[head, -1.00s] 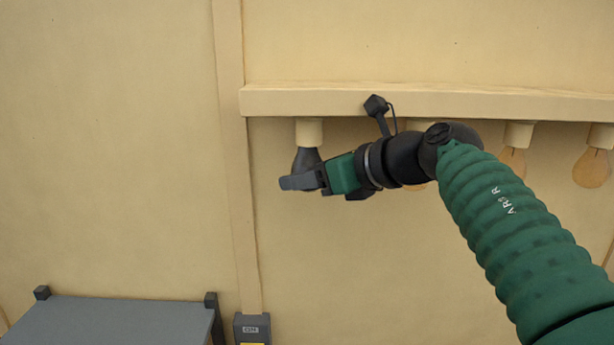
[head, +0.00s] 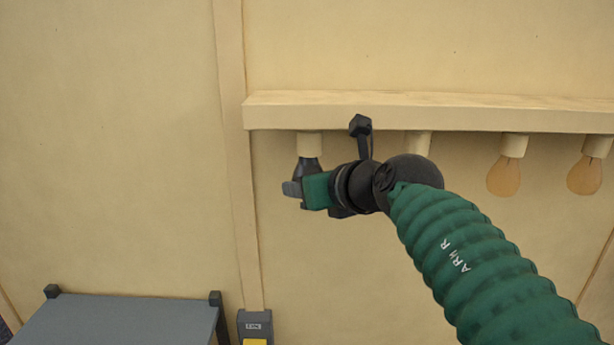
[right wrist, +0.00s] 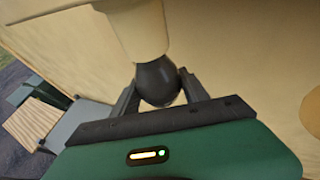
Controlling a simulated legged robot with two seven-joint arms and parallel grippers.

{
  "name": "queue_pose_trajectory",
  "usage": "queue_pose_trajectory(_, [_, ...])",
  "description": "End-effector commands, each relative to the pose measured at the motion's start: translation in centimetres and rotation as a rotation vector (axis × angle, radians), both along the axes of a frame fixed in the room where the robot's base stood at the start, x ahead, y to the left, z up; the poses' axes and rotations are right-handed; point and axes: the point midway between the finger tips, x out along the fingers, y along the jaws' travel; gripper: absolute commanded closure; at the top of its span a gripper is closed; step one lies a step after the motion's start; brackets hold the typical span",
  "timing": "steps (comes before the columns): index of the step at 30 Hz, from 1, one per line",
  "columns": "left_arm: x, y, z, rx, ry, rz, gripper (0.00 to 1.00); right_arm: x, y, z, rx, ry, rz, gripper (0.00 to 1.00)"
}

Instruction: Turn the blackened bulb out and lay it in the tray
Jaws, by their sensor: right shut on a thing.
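The blackened bulb (head: 307,171) hangs from the leftmost socket (head: 310,145) under the cream rail. In the right wrist view the dark bulb (right wrist: 158,80) sits between the two fingers, its top meeting the pale socket (right wrist: 139,28). My right gripper (right wrist: 158,90) is shut on the bulb, one finger on each side; in the head view it reaches the bulb from the right (head: 294,188). My left gripper is in neither view. I cannot make out a tray for certain.
Amber bulbs (head: 504,177) hang further right along the rail (head: 420,112). A grey table (head: 120,322) stands at lower left, beside a grey box with a yellow patch (head: 255,328). A wall post (head: 235,180) runs down left of the bulb.

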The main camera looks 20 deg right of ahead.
Motion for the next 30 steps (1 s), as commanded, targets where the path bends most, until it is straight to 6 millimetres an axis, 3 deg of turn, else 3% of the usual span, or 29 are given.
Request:
queue_pose_trajectory(8, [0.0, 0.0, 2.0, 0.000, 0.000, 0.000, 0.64, 0.0, -0.1, 0.5, -0.004, -0.004, -0.127, 0.70])
queue_pose_trajectory(15, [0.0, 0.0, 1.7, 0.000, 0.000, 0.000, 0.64, 0.0, -0.3, 0.3, -0.003, -0.010, -0.236, 0.70])
queue_pose_trajectory(22, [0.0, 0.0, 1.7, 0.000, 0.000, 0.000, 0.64, 0.0, 0.0, 0.2, -0.001, -0.006, -0.239, 0.70])
queue_pose_trajectory(23, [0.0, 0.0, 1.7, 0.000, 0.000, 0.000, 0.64, 0.0, 0.0, 0.2, -0.001, -0.005, -0.239, 0.45])
queue_pose_trajectory(30, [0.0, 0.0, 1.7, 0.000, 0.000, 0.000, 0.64, 0.0, 0.0, 0.1, -0.001, -0.004, -0.238, 0.14])
